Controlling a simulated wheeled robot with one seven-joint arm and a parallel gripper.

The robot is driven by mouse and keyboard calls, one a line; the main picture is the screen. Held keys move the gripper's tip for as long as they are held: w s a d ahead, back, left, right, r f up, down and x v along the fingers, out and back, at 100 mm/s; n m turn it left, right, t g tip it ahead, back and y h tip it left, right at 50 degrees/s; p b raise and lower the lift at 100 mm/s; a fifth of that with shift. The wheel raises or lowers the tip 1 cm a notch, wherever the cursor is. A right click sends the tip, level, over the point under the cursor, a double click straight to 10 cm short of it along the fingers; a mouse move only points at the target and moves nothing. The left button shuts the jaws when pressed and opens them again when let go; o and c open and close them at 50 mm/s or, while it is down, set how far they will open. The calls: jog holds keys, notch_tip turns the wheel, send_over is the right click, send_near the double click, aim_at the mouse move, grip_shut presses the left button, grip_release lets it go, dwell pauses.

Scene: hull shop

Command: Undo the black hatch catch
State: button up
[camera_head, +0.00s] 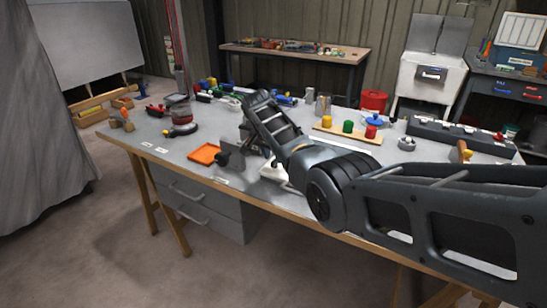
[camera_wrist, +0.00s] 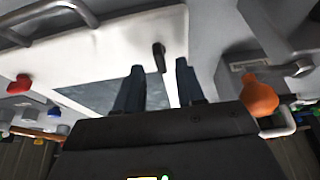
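The black hatch catch (camera_wrist: 159,56) is a small dark lever on a white hatch panel (camera_wrist: 120,40) in the wrist view. My gripper (camera_wrist: 160,68) is open, with one dark finger on each side of the catch's near end in the picture. A gap shows between the catch and both fingers; I cannot tell how far the tips are from the panel. In the head view my arm reaches down to the bench and the catch is hidden; my fingers are not clear there.
In the wrist view an orange knob (camera_wrist: 259,96) is right of my gripper, a red knob (camera_wrist: 19,84) left. In the head view the bench holds an orange tray (camera_head: 204,154), coloured cylinders on a wooden board (camera_head: 347,133) and a dark rack (camera_head: 462,137).

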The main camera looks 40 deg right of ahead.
jog(key=shift+x, duration=1.1)
jog(key=shift+c, duration=0.2)
grip_shut()
